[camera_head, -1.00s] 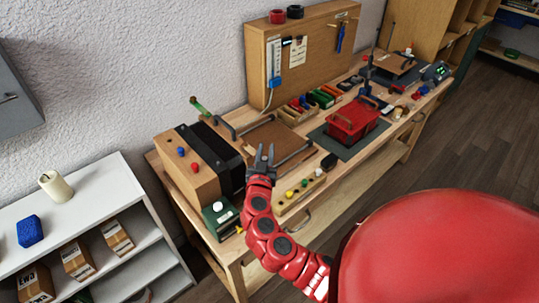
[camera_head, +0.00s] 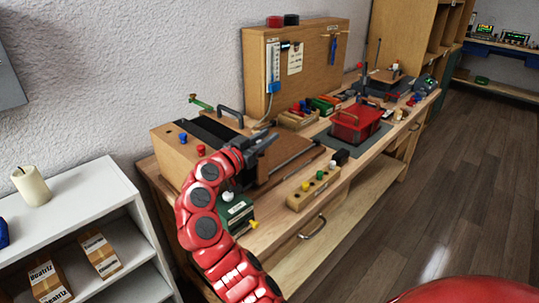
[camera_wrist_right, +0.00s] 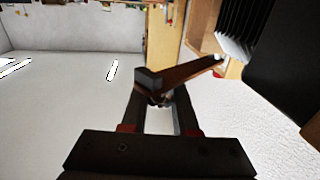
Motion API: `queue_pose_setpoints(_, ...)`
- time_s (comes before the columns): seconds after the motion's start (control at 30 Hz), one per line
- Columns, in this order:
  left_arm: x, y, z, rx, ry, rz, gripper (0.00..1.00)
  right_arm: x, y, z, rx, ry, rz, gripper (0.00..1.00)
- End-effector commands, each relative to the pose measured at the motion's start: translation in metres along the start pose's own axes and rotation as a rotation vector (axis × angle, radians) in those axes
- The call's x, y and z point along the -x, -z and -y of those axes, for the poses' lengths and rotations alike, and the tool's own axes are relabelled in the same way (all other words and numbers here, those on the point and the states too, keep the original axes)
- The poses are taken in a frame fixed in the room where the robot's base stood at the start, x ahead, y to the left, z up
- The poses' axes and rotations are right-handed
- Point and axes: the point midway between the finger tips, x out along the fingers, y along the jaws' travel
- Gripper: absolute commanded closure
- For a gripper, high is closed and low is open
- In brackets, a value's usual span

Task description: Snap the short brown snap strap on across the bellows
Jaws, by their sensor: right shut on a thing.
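The short brown snap strap (camera_wrist_right: 192,71) is between the fingers of my right gripper (camera_wrist_right: 160,100) in the right wrist view, its long end reaching to the upper right, with a dark block at its near end. My right gripper (camera_head: 262,141) is over the workbench, to the right of the bellows, in the head view; the strap cannot be made out there. The black bellows (camera_head: 207,130) is beside the wooden box at the bench's left end, partly hidden by my arm. Its pleats also show in the right wrist view (camera_wrist_right: 236,40). My left gripper is not in view.
The wooden box (camera_head: 172,152) has blue and red knobs. A brown board (camera_head: 280,152), a green box (camera_head: 236,212), a strip of coloured knobs (camera_head: 315,188) and a red basket (camera_head: 355,124) are on the bench. A white shelf (camera_head: 90,205) stands left.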

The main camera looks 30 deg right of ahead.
Motion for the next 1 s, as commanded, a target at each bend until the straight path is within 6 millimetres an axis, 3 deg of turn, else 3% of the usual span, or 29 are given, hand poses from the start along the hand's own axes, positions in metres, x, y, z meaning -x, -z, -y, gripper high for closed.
queue_pose_setpoints(0.03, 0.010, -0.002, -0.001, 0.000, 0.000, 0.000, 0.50, 0.001, -0.006, 0.001, 0.000, -0.022, 0.006, 1.00)
queue_pose_setpoints(0.3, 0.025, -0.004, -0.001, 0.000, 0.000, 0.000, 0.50, 0.006, -0.002, 0.006, 0.001, -0.096, 0.001, 1.00)
queue_pose_setpoints(0.97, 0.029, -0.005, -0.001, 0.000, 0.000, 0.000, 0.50, 0.008, 0.002, 0.008, -0.001, -0.128, -0.004, 1.00)
queue_pose_setpoints(1.0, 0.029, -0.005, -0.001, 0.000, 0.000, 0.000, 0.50, 0.008, 0.002, 0.008, -0.002, -0.128, -0.005, 0.71)
